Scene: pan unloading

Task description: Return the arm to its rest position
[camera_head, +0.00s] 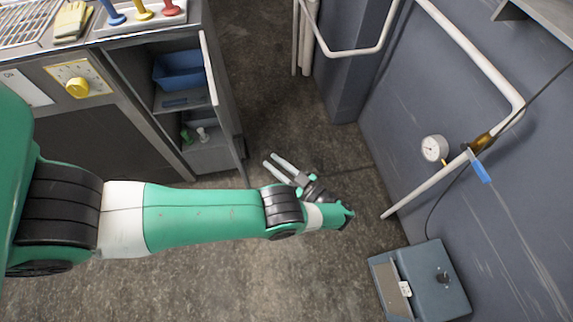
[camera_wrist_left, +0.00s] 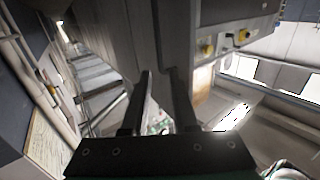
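My left arm, green with black joints and a white band, reaches in from the left across the head view. My left gripper (camera_head: 271,160) is near the middle, over the bare floor, with its fingers pointing up and left in the picture. Its two fingers are apart with nothing between them. The left wrist view also shows the two dark fingers of the left gripper (camera_wrist_left: 160,72) with a gap between them. My right gripper is in neither view.
An open cabinet (camera_head: 222,110) with a blue bin (camera_head: 180,70) stands at the upper left, beside a panel with a yellow knob (camera_head: 77,87). White pipes (camera_head: 470,50) and a gauge (camera_head: 434,148) line the right wall. A grey-blue box (camera_head: 440,280) is at the lower right.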

